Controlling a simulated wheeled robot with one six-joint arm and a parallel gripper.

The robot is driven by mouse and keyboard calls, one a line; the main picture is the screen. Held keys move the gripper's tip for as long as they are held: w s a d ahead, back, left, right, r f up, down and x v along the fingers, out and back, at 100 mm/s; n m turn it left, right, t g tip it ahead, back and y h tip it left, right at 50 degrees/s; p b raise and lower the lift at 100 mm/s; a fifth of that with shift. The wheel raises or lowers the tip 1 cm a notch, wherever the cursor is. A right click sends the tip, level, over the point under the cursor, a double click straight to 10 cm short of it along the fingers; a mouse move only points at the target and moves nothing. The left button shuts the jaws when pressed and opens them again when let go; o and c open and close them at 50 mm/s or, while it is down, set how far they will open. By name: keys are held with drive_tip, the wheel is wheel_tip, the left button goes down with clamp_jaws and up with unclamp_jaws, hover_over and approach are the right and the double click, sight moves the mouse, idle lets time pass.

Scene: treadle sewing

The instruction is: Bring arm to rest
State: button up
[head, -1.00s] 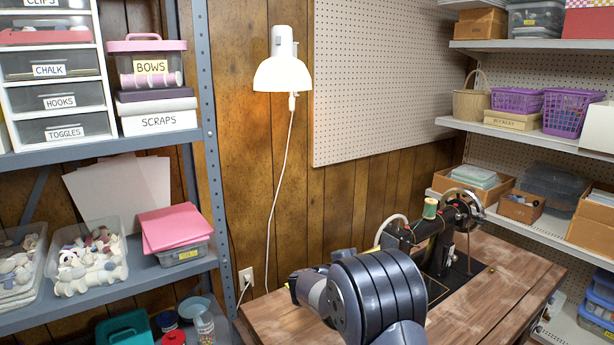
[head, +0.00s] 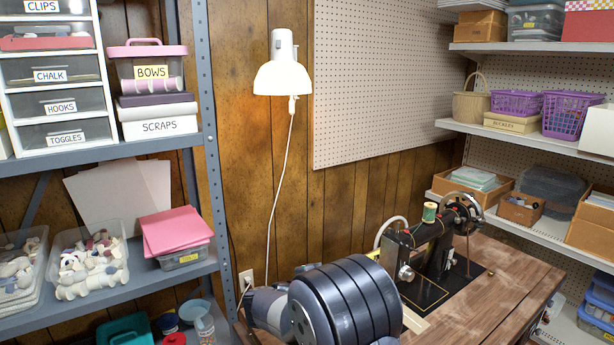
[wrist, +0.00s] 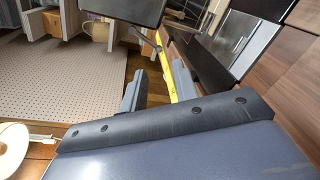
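My arm shows at the bottom centre of the head view, in front of the wooden sewing table (head: 500,300). My gripper (wrist: 158,90) shows in the wrist view, its two dark fingers apart with nothing held between them. A yellow strip shows just beyond the right finger; I cannot tell what it belongs to. The black sewing machine (head: 435,250) stands on the table to the right of my arm, with a green thread spool (head: 430,212) on top. The fingers are not visible in the head view.
A grey shelf (head: 120,285) with bins stands at left. A white lamp (head: 283,78) hangs on the wood wall beside a pegboard (head: 380,80). Shelves (head: 530,130) with baskets and boxes line the right. The table's front right top is clear.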

drive_tip(key=b+x, duration=0.1)
drive_tip(key=x, duration=0.9)
drive_tip(key=shift+w+d, duration=0.15)
drive_tip(key=shift+w, duration=0.05)
drive_tip(key=shift+w+d+b, duration=0.1)
drive_tip(key=shift+w+b, duration=0.2)
drive_tip(key=shift+b, duration=0.05)
drive_tip(key=shift+w+a+r+m+t+b, duration=0.15)
drive_tip(key=shift+m+b, duration=0.15)
drive_tip(key=shift+m, duration=0.3)
drive_tip(key=shift+w+a+r+m+t+b, duration=0.15)
drive_tip(key=shift+m+b, duration=0.15)
drive_tip(key=shift+m, duration=0.3)
drive_tip(key=shift+w+r+m, duration=0.1)
drive_tip(key=shift+r+m, duration=0.1)
drive_tip(key=shift+m, duration=0.1)
drive_tip(key=shift+a, duration=0.1)
